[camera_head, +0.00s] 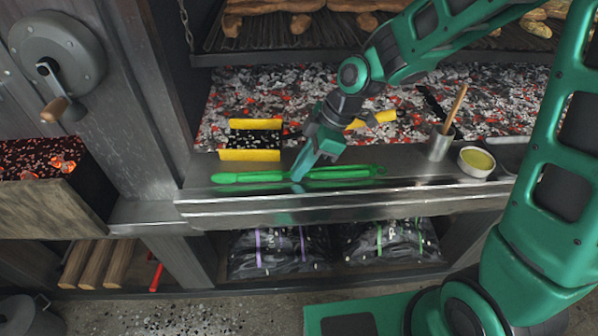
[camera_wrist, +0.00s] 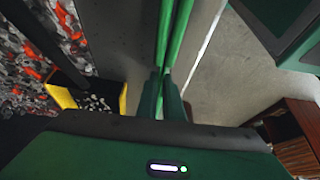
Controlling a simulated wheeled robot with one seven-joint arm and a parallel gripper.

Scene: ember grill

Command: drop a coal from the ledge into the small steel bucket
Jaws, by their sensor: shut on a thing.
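My gripper (camera_head: 299,177) reaches down to the steel ledge (camera_head: 410,178) in front of the coal bed. It is shut on long green tongs (camera_head: 245,177), which lie along the ledge to both sides of it in the head view. In the wrist view the tongs (camera_wrist: 164,40) run up and away from between the fingers. A dark metal bucket (camera_head: 28,318) stands on the floor at the lower left, partly cut off; I cannot tell if it is the small steel bucket. I can make out no separate coal on the ledge.
A yellow-sided black scoop (camera_head: 250,155) lies behind the tongs; its bits show in the wrist view (camera_wrist: 75,97). A steel cup with a brush (camera_head: 439,146) and a white bowl (camera_head: 477,162) stand to the right. Glowing coals (camera_head: 290,85) lie behind.

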